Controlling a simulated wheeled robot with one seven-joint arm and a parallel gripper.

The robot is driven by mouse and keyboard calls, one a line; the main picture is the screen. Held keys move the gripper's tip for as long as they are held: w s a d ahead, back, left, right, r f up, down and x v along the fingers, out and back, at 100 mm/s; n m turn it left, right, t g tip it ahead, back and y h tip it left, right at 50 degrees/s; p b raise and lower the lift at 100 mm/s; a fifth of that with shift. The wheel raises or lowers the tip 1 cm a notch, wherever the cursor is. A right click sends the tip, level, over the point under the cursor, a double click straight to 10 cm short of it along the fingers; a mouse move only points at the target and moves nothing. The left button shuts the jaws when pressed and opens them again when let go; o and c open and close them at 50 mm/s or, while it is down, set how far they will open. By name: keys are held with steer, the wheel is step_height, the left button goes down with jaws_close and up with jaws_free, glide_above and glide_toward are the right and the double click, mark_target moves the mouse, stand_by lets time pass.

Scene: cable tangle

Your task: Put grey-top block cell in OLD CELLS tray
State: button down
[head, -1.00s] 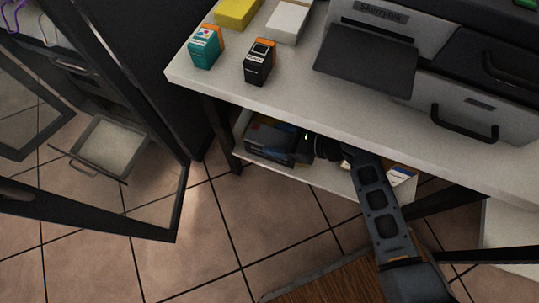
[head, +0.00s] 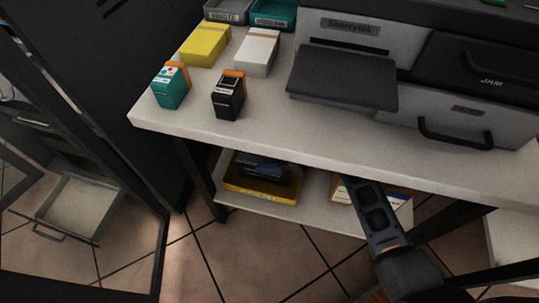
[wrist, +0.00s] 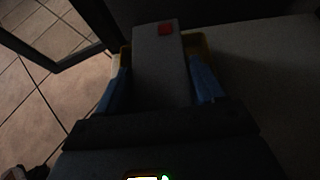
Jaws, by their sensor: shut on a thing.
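In the wrist view my gripper (wrist: 160,84) has its two blue fingers closed on either side of a grey-topped block (wrist: 157,58) with a red square on it. A yellow tray edge (wrist: 205,46) shows just behind and beside the block. In the head view a yellow tray (head: 258,190) with a label too small to read sits at the left of the lower shelf. Dark and bluish shapes are in or just over it. My arm reaches under the tabletop, which hides part of it. I cannot tell whether the block touches the tray floor.
The white tabletop (head: 330,135) overhangs the lower shelf (head: 310,208). A white-and-orange box (head: 398,203) is on the shelf to the right. Ink boxes (head: 229,95) and a printer (head: 345,75) stand on top. A dark table leg (head: 197,175) is left of the tray.

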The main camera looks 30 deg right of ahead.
steer(key=shift+w+f, duration=0.1)
steer(key=shift+f, duration=0.05)
steer(key=shift+c, duration=0.6)
jaws_free()
steer(key=shift+f, duration=0.15)
steer(key=shift+d+r, duration=0.1)
steer(key=shift+r, duration=0.15)
steer(key=p+v, duration=0.3)
steer(key=v, duration=0.3)
steer(key=shift+s+d+r+p, duration=0.2)
steer(key=shift+s+d+p, duration=0.15)
steer(key=shift+s, duration=0.25)
